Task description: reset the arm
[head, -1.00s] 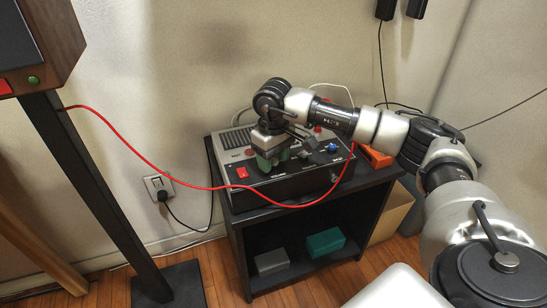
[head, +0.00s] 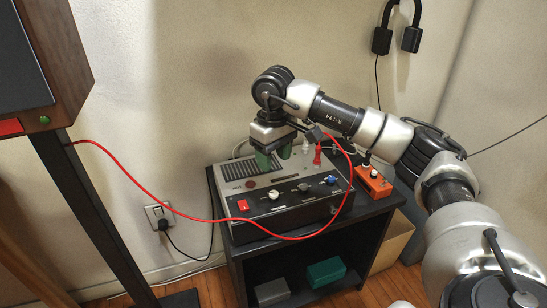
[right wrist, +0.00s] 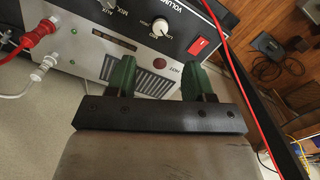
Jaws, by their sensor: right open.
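My right arm reaches in from the right. My right gripper (head: 274,160) has green fingers, open with nothing between them, above the back left part of a grey-and-black audio box (head: 290,212). The box has knobs and a red switch (head: 243,205). In the right wrist view the two fingers (right wrist: 158,80) stand apart over the box's grey top, near the vent slots. A red plug (head: 317,155) stands at the box's back; it also shows in the right wrist view (right wrist: 42,28). My left gripper is not in view.
The box stands on a black shelf stand (head: 370,222). A red cable (head: 180,212) hangs from the box to a wooden cabinet (head: 70,55) at left. An orange box (head: 373,183) sits right of the audio box. Headphones (head: 382,40) hang on the wall.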

